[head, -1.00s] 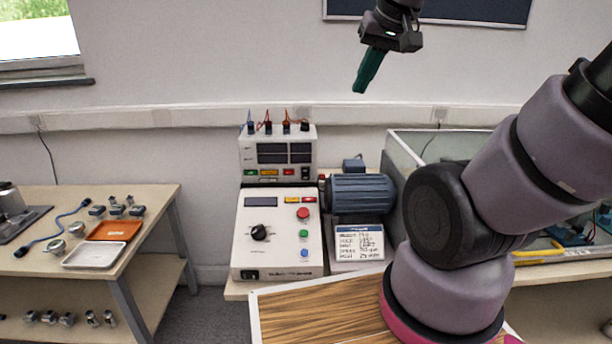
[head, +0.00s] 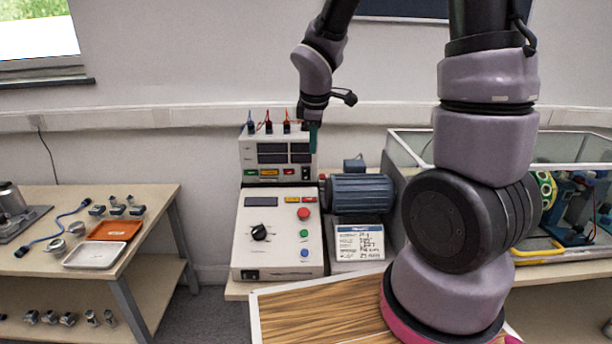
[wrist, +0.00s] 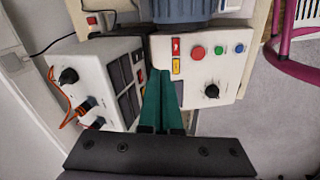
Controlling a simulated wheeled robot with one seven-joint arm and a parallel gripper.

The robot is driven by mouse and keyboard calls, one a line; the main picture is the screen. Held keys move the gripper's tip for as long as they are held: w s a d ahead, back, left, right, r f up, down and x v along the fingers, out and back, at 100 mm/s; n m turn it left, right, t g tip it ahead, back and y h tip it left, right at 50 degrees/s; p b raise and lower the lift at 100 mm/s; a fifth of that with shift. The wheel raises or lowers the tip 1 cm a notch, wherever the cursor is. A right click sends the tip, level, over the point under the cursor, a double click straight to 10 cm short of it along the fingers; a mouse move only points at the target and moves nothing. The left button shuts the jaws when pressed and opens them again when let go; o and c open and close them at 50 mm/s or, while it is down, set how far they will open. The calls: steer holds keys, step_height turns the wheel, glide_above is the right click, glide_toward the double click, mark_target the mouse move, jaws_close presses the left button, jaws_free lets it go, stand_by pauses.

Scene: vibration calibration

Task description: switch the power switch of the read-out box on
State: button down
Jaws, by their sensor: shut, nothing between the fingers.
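The read-out box (head: 246,150) is the white upper unit with dark displays, behind the control box. Its small black power switch (head: 306,173) sits at the lower right of its front; which way it is set is too small to tell. My gripper (head: 313,148) has green fingers pointing down at the right side of the read-out box, above the switch. In the wrist view the shut, empty fingers (wrist: 159,74) lie between the read-out box (wrist: 92,62) and the control box.
The white control box (head: 283,235) with a knob and coloured buttons stands in front. A blue-grey motor (head: 360,193) and a label card (head: 359,242) are to the right. Leads (head: 268,124) stick up from the read-out box's top. A glass-walled tank (head: 400,155) stands further right.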

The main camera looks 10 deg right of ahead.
mark_target(306, 174)
steer(key=shift+w+a+f+n, duration=0.15)
steer(key=shift+a+f+n, duration=0.15)
steer(key=shift+f, duration=0.2)
steer(key=shift+w+a+f+n, duration=0.1)
steer(key=shift+a+f+n, duration=0.1)
steer(key=shift+f+n, duration=0.2)
steer(key=shift+w+a+f+n, duration=0.15)
steer(key=shift+a+f+n, duration=0.15)
steer(key=shift+f, duration=0.25)
steer(key=shift+d+f, duration=0.1)
steer(key=x, duration=0.9)
steer(key=shift+f, duration=0.3)
steer(key=w, duration=0.2)
steer(key=shift+w+d+f, duration=0.3)
steer(key=shift+w, duration=0.05)
steer(key=shift+w+d, duration=0.1)
steer(key=shift+w, duration=0.55)
